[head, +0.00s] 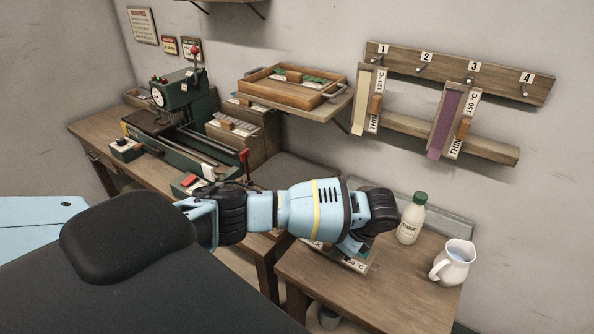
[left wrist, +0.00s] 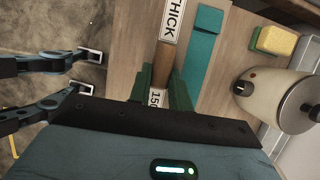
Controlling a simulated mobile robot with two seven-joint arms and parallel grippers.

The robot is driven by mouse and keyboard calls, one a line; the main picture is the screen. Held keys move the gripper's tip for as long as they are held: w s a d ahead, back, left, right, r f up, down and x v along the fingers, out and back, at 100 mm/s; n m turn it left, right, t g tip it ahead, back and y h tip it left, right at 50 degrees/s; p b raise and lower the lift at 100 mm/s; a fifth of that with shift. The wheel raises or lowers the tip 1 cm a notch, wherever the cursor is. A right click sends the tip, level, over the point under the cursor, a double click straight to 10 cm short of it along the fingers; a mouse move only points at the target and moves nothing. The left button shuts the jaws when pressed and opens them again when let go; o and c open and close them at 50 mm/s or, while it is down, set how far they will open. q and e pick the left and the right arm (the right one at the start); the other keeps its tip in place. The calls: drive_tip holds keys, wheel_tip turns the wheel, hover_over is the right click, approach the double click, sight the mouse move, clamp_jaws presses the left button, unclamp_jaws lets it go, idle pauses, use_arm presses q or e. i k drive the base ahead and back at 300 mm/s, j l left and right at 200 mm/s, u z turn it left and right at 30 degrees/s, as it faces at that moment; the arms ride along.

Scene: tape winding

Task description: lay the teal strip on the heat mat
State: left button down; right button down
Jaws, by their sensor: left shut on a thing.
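The teal strip (left wrist: 201,55) lies flat beside a wooden handle (left wrist: 161,65) with white labels reading THICK and 150, on a strip holder. My left gripper (left wrist: 160,92) is shut on that handle. In the head view my left gripper (head: 352,242) is low over the near bench, and it hides most of the holder and the strip; a label (head: 352,265) shows below it. I cannot tell whether the holder touches the bench. A dark grey flat pad (head: 288,172), which may be the heat mat, lies behind my left forearm. My right gripper (left wrist: 88,72) is open and empty, seen only in the left wrist view.
A bottle (head: 411,220) and a white jug (head: 453,264) stand on the bench right of my gripper. A lidded pot (left wrist: 275,98) and yellow sponge (left wrist: 276,41) show in the wrist view. A green lathe (head: 180,105) stands behind; other holders hang on a numbered rack (head: 450,72).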

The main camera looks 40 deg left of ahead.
sight(281, 186)
drive_tip(key=i+j, duration=0.1)
drive_tip(key=j, duration=0.3)
drive_tip(key=i+j, duration=0.1)
drive_tip(key=j, duration=0.25)
drive_tip(key=i+j, duration=0.1)
drive_tip(key=j, duration=0.3)
drive_tip(key=i+j, duration=0.1)
drive_tip(key=j, duration=0.25)
